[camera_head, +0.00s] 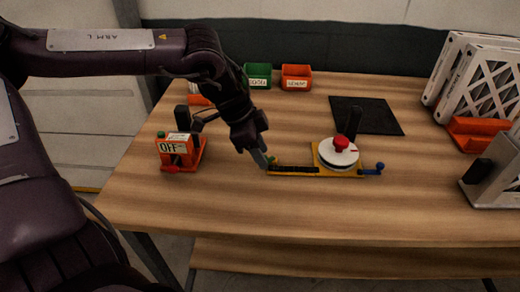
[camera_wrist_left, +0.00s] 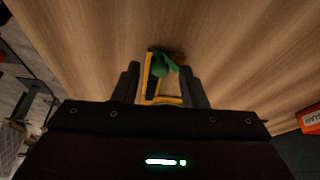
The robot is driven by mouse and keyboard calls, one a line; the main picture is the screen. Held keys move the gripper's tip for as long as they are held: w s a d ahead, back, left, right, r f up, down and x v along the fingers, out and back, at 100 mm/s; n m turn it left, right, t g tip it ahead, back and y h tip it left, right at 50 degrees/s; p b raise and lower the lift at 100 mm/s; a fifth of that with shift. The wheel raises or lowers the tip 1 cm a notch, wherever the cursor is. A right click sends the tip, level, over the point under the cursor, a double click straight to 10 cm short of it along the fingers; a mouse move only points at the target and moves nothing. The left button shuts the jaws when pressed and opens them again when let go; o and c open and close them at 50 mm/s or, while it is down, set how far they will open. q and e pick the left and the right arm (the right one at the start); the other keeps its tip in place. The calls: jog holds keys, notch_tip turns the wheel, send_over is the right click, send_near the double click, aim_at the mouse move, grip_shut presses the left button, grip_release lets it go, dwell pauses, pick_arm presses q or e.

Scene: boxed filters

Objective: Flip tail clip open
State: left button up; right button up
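A yellow fixture (camera_head: 318,172) lies on the table with a dark strip along its left part and a white round disc with a red knob (camera_head: 341,144). A small green clip (camera_wrist_left: 163,64) is at the fixture's left tail end; in the left wrist view it lies between my fingers, at an angle over the yellow frame (camera_wrist_left: 148,72). My left gripper (camera_head: 266,160) reaches down to that end. Its two fingers (camera_wrist_left: 160,84) are apart, on either side of the frame's end; I cannot tell whether either touches the clip. My right gripper is not in view.
An orange device with an OFF label (camera_head: 172,146) stands left of my gripper. Green (camera_head: 258,75) and orange (camera_head: 296,77) bins stand at the back. A black mat (camera_head: 366,115) lies behind the fixture. Boxed filters (camera_head: 480,80) and a grey metal block (camera_head: 497,170) are right. The front table is clear.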

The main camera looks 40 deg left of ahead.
pick_arm(q)
jog(key=shift+c, duration=0.2)
grip_shut()
jog(key=shift+a, duration=0.1)
jog(key=m, duration=0.2)
jog(key=a+m+g, duration=0.1)
jog(key=shift+w+h+b, duration=0.3)
jog(key=shift+w+a+m+g, duration=0.15)
jog(key=shift+m+g, duration=0.15)
jog(key=shift+m, duration=0.45)
jog(key=shift+w+a+m+g, duration=0.15)
jog(key=shift+m+g, duration=0.15)
jog(key=shift+m, duration=0.45)
jog(key=shift+o, duration=0.2)
grip_release()
